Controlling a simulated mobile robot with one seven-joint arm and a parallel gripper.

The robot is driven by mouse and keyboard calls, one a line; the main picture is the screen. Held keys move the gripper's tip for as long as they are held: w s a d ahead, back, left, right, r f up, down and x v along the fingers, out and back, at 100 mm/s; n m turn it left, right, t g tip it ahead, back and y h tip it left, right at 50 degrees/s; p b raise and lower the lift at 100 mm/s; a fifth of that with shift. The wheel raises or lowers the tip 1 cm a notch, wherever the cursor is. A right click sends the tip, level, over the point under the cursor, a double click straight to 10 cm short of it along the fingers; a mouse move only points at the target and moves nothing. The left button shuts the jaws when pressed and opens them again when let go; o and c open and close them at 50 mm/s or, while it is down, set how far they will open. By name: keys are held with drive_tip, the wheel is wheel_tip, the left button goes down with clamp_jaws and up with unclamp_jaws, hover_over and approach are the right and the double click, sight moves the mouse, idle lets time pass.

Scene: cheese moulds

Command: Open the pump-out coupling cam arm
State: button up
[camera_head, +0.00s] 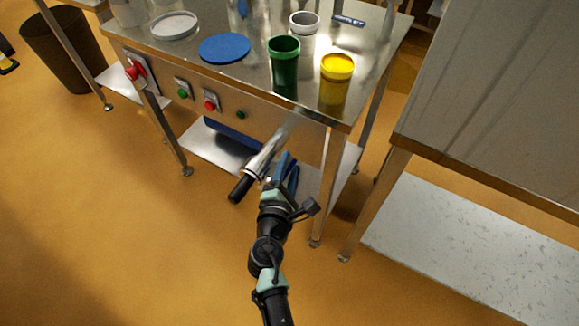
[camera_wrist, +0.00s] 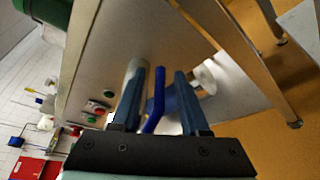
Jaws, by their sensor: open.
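A steel pipe-like fitting (camera_head: 264,158) with a black end sticks out below the front panel in the head view. It appears to be the pump-out coupling; its details are too small to tell. My gripper (camera_head: 288,165) is open beside it, just to its right, and partly covers it. In the wrist view my gripper (camera_wrist: 160,73) has its two dark blue fingers apart. A bright blue bar (camera_wrist: 155,98), apparently the cam arm, shows between them, nearer the left finger. I cannot tell whether either finger touches it. A pale cylinder (camera_wrist: 203,77) lies beyond the right finger.
A steel table (camera_head: 262,80) above carries a green cup (camera_head: 284,66), a yellow cup (camera_head: 336,68) and a blue disc (camera_head: 224,48). Its front panel has push buttons and a red switch (camera_head: 136,70). A table leg (camera_head: 326,190) stands right of my gripper. Open floor lies left.

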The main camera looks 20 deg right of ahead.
clamp_jaws()
idle(1.4)
